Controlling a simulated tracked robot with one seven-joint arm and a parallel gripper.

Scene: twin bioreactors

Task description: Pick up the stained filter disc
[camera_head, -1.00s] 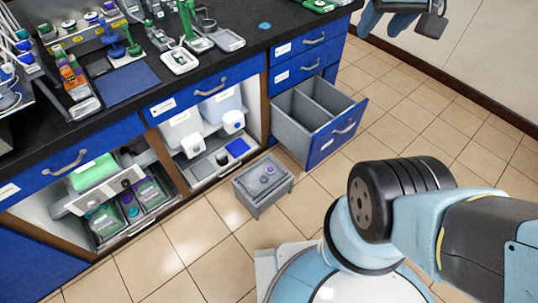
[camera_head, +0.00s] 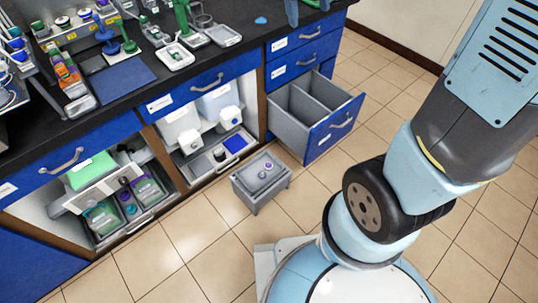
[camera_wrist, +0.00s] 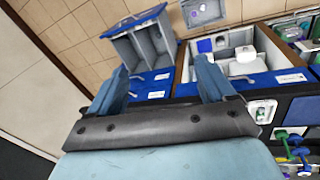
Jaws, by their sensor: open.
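I cannot make out for sure which item is the stained filter disc. Small round pieces, one of them purple, lie on top of a low grey stand (camera_head: 262,173) on the floor; the stand also shows at the top of the wrist view (camera_wrist: 208,14). My gripper (camera_wrist: 162,66) is open, with its two blue fingers apart and nothing between them. In the head view only blue finger parts show at the top edge, by the bench's right end. In the wrist view the fingers point towards the drawers and the floor beyond.
An open two-compartment drawer (camera_head: 315,112) juts out beside the stand. The black bench top (camera_head: 150,88) carries racks, bottles and green and blue stands. An open cabinet (camera_head: 205,128) holds white containers; a lower-left tray (camera_head: 133,212) holds jars. Tiled floor is free in front.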

